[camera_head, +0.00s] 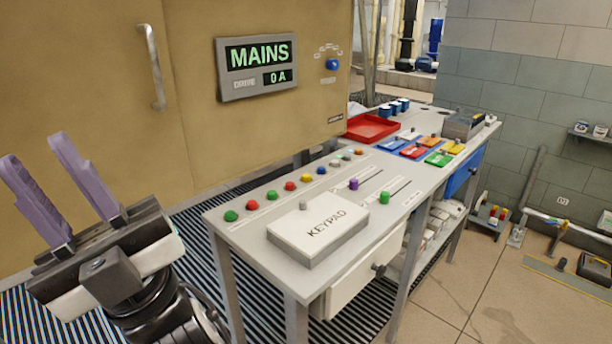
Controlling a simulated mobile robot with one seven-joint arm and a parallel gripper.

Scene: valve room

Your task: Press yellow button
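The yellow button (306,178) is a small round cap in a row of coloured buttons along the back left edge of a grey workbench (405,208). It sits between a red button (290,186) and a blue button (321,170). My gripper (36,150) is at the far left, with its two purple fingers pointing up and spread apart. It is empty, well to the left of the bench and apart from the yellow button.
A white keypad box (318,235) lies in front of the button row. Purple (353,184) and green (384,198) slider knobs stand to the right. A tan cabinet (190,130) with a MAINS display (257,66) rises behind. A red tray (372,128) is farther along.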

